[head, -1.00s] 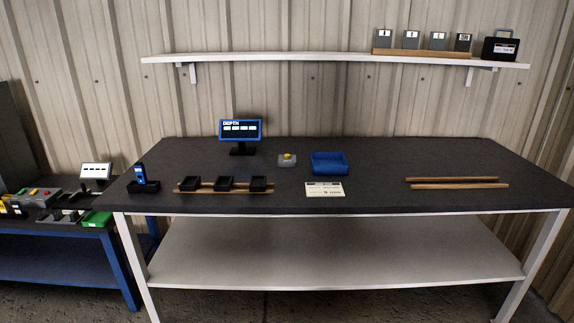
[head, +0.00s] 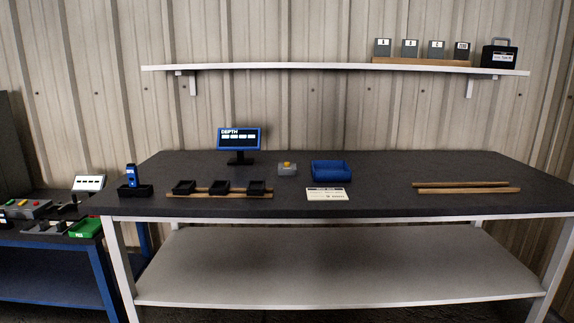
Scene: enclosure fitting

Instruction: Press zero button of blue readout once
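The blue readout (head: 239,140) stands on a short black stand at the back left of the dark bench. Its screen reads DEPTH above a row of light marks, too small to read. A small grey box with a yellow button (head: 287,167) sits on the bench to the right of the readout; its label, if any, cannot be read. Neither of my grippers shows in the head view.
A cluttered blue table (head: 50,244) stands left. A shelf (head: 300,68) hangs above.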

